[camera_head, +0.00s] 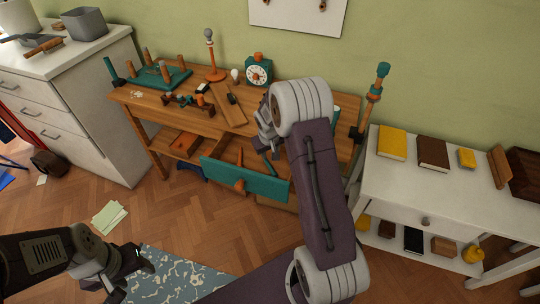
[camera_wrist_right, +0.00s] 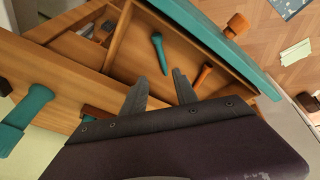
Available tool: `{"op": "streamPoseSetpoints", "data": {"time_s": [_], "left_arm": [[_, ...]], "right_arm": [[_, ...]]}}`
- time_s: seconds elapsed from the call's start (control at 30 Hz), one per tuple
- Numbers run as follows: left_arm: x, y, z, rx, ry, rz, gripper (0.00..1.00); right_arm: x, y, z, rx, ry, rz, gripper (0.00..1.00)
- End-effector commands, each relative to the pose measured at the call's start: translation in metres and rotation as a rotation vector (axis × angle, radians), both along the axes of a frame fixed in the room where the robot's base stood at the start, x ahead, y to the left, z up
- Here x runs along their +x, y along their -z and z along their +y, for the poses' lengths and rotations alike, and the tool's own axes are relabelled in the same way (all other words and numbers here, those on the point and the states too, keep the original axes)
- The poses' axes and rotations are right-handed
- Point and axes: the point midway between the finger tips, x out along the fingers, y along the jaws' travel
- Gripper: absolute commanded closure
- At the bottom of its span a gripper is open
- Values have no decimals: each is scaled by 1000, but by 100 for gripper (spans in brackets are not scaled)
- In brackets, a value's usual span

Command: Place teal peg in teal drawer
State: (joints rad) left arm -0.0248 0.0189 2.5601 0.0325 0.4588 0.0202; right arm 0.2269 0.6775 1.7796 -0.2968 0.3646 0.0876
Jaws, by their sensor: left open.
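The teal drawer (camera_head: 250,182) is pulled out from the wooden workbench; its teal front and orange knob also show in the right wrist view (camera_wrist_right: 205,37). A teal peg (camera_wrist_right: 160,53) shows over the drawer's wooden interior, beyond my fingertips and apart from them; whether it touches the drawer floor I cannot tell. It also shows in the head view (camera_head: 271,165), just below my right gripper (camera_head: 267,130). That gripper's fingers are spread and empty in the right wrist view (camera_wrist_right: 160,88). My left gripper (camera_head: 138,268) is open and empty, low at the left.
An orange peg (camera_wrist_right: 203,75) is in the drawer beside the teal one. The workbench top (camera_head: 190,115) holds a teal peg board (camera_head: 160,78), a clock (camera_head: 258,72) and toys. A white side table (camera_head: 390,178) stands right, a white cabinet (camera_head: 100,100) left.

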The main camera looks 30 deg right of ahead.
Motion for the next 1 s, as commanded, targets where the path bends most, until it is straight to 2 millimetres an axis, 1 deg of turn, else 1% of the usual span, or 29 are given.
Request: {"op": "streamPoseSetpoints", "data": {"time_s": [0.03, 0.17, 0.23, 0.27, 0.37, 0.4, 0.43, 0.5, 0.6, 0.7, 0.9, 0.97, 1.0], "left_arm": [[0, -1, 0, 0, 0, 0, 46], [0, -1, 0, 0, 0, 0, 46], [0, -1, 0, 0, 0, 0, 46], [0, -1, 0, 0, 0, 0, 46], [0, -1, 0, 0, 0, 0, 46], [0, -1, 0, 0, 0, 0, 46], [0, -1, 0, 0, 0, 0, 46], [0, -1, 0, 0, 0, 0, 46], [0, -1, 0, 0, 0, 0, 46], [0, -1, 0, 0, 0, 0, 46], [0, -1, 0, 0, 0, 0, 46], [0, -6, 0, 0, 0, 0, 46], [0, -13, 0, 0, 0, 0, 46]], "right_arm": [[-1, -4, 1, 0, 0, -1, 65], [-2, -6, 2, 1, -1, 0, 65], [-11, -11, 12, 10, -6, 8, 65], [-21, -16, 22, 22, -9, 17, 65], [-78, -36, 69, 77, -24, 67, 65], [-105, -42, 86, 101, -30, 91, 65], [-126, -45, 98, 117, -33, 110, 65], [-169, -49, 119, 150, -38, 147, 65], [-212, -50, 135, 179, -43, 186, 65], [-226, -50, 140, 189, -43, 199, 65], [-226, -50, 140, 190, -41, 201, 65], [-226, -54, 140, 190, -41, 200, 65], [-226, -62, 140, 190, -41, 200, 65]]}}
